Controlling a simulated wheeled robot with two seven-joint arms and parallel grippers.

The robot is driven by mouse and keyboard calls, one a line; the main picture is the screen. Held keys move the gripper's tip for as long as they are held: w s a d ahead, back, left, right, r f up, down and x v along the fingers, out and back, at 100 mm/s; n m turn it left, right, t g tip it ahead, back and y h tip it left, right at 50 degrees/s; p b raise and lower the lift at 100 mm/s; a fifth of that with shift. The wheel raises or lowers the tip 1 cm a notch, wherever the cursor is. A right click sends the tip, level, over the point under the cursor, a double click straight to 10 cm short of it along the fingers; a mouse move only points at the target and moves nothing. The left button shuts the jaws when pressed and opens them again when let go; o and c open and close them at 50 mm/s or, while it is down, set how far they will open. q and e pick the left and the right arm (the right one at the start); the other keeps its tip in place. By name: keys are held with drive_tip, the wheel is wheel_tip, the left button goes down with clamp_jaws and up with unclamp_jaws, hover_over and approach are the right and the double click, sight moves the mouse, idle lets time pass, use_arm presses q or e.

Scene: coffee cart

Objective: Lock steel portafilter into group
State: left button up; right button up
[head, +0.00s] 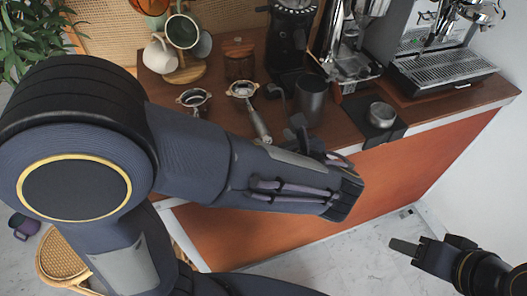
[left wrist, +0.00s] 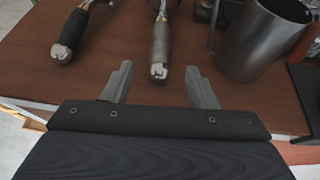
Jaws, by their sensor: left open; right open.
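The steel portafilter (head: 243,90) lies on the wooden counter, its metal handle pointing to the counter's front edge. In the left wrist view its handle (left wrist: 160,48) lies just ahead of my left gripper (left wrist: 160,86), in line with the gap between the fingers. My left gripper (head: 312,145) is open and empty at the counter's front. A second portafilter (head: 194,98) with a dark handle (left wrist: 72,35) lies to the left. The group is on the espresso machine (head: 425,45) at the upper right, partly cut off. My right gripper (head: 410,249) is open and empty, low at the right.
A dark metal pitcher (head: 310,101) stands right of the steel portafilter, close to my left gripper. A tamper (head: 381,114) sits further right. A grinder (head: 291,35), a wooden-lidded jar (head: 239,60) and a mug stand (head: 187,68) are behind.

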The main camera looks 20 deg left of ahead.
sight(264, 130)
use_arm(q)
drive_tip(key=b+x, duration=0.3)
drive_tip(key=x, duration=0.3)
drive_tip(key=shift+w+a+f+b, duration=0.1)
drive_tip(key=shift+f+b, duration=0.15)
drive_tip(key=shift+b, duration=0.15)
drive_tip(key=shift+b+x, duration=0.5)
drive_tip(key=shift+x, duration=0.5)
drive_tip(key=shift+w+r, duration=0.1)
drive_tip(key=shift+r, duration=0.05)
drive_tip(key=shift+p, duration=0.3)
clamp_jaws()
